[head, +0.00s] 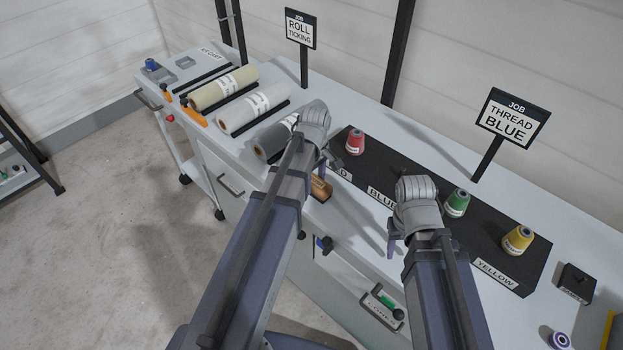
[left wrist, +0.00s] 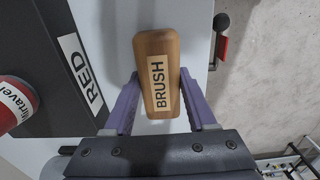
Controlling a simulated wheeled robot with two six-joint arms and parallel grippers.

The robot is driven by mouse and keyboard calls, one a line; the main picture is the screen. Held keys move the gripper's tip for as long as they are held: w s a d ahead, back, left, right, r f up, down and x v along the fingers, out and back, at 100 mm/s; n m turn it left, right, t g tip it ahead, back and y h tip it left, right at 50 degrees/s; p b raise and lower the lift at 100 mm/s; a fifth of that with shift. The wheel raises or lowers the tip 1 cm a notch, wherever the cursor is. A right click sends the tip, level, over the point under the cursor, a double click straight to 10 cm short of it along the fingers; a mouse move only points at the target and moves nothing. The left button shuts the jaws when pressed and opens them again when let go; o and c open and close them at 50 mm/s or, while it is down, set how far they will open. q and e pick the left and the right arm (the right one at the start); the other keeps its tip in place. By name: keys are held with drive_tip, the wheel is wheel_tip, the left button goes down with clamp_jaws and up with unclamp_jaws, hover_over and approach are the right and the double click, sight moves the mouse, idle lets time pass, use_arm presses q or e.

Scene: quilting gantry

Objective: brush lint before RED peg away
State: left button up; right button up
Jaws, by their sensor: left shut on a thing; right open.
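My left gripper (left wrist: 158,108) is shut on a wooden brush (left wrist: 156,55) labelled BRUSH, with one purple finger at each side. In the head view the brush (head: 321,188) shows partly behind my left arm, at the front edge of the worktop. The red thread cone (head: 355,142) stands upright on the black rack, beyond the brush; its peg is hidden. The RED label (left wrist: 82,73) is on the rack in the left wrist view. My right gripper (head: 393,246) is open and empty before the rack near the BLUE label. I cannot make out any lint.
The black rack (head: 410,186) also bears a green cone (head: 457,203) and a yellow cone (head: 517,240). Fabric rolls (head: 252,108) lie to the left. A THREAD BLUE sign (head: 512,118) stands behind the rack. A dark box (head: 576,283) is at the right.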

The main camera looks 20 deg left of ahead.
use_arm(q)
drive_tip(key=shift+s+d+r, duration=0.1)
drive_tip(key=shift+s+d, duration=0.15)
drive_tip(key=shift+d, duration=0.3)
drive_tip(key=shift+s+d, duration=0.25)
drive_tip(key=shift+d, duration=0.3)
use_arm(e)
drive_tip(key=shift+r, duration=0.1)
use_arm(q)
drive_tip(key=shift+s+d, duration=0.4)
drive_tip(key=shift+d, duration=0.45)
drive_tip(key=shift+s+d, duration=0.35)
drive_tip(key=shift+d, duration=0.45)
drive_tip(key=shift+w+a, duration=0.1)
drive_tip(key=shift+w+a, duration=0.35)
drive_tip(key=shift+a, duration=0.45)
drive_tip(key=shift+w+a, duration=0.3)
drive_tip(key=shift+a, duration=0.5)
use_arm(e)
drive_tip(key=shift+d+f, duration=0.1)
drive_tip(key=shift+f, duration=0.1)
use_arm(q)
drive_tip(key=shift+w+a, duration=0.35)
drive_tip(key=shift+a, duration=0.5)
drive_tip(key=shift+w+a, duration=0.35)
drive_tip(key=shift+a, duration=0.5)
use_arm(e)
drive_tip(key=shift+r, duration=0.1)
